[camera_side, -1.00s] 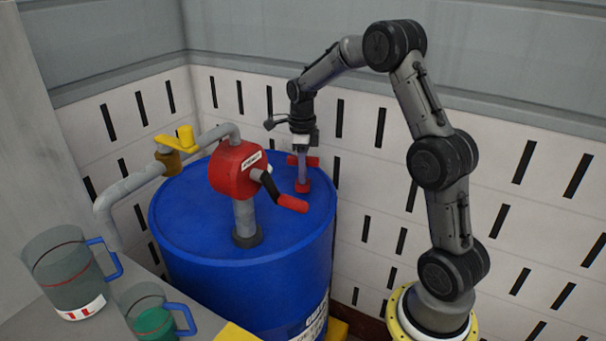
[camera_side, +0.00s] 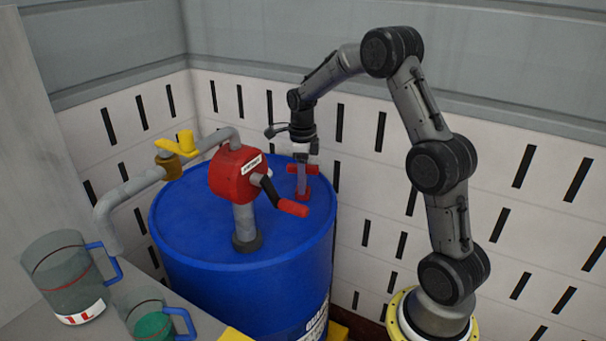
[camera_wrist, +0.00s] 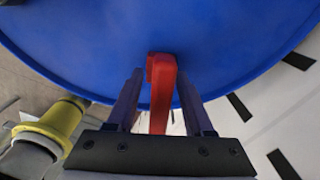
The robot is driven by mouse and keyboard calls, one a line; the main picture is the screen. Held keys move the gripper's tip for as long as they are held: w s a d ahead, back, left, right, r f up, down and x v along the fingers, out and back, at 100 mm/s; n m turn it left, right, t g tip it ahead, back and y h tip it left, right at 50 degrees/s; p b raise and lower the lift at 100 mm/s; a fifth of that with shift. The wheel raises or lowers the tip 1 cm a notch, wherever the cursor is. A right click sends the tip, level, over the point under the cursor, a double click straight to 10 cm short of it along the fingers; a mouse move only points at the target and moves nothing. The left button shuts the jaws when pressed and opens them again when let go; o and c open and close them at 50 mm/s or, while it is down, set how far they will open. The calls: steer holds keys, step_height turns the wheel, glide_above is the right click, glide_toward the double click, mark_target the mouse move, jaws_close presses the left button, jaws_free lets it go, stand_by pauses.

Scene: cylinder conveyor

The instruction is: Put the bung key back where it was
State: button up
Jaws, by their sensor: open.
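In the wrist view my gripper (camera_wrist: 161,76) is open, with one finger on each side of the red key (camera_wrist: 162,85). I cannot tell whether either finger touches it. The exact seat of the key's foot on the drum is too small to make out.
A red pump (camera_side: 235,175) with a crank (camera_side: 290,207) stands on the drum, left of the key. Its grey pipe (camera_side: 135,182) carries a yellow valve (camera_side: 170,160). Two jugs with blue handles (camera_side: 70,275) (camera_side: 152,318) stand at the lower left. A slotted wall (camera_side: 360,160) is close behind.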

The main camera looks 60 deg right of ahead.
step_height(320, 180, up, 12)
steer(key=shift+a+r, duration=0.1)
steer(key=shift+r, duration=0.05)
steer(key=s+a+r+n+t, duration=0.2)
steer(key=s+a+r+n, duration=0.1)
steer(key=s+a+n, duration=0.4)
steer(key=s+a+r+n+t, duration=0.1)
steer(key=s+a+r+n, duration=0.25)
steer(key=a+n, duration=0.4)
steer(key=s+a+f+n+t, duration=0.1)
steer(key=s+a+f+n, duration=0.1)
steer(key=s+n, duration=0.4)
steer(key=s+a+f+n+t, duration=0.1)
steer(key=s+a+f+n, duration=0.2)
steer(key=s+n, duration=0.4)
steer(key=shift+a+f+n+t, duration=0.15)
steer(key=shift+f+n+t, duration=0.2)
steer(key=shift+n, duration=1.7)
steer(key=shift+r, duration=0.1)
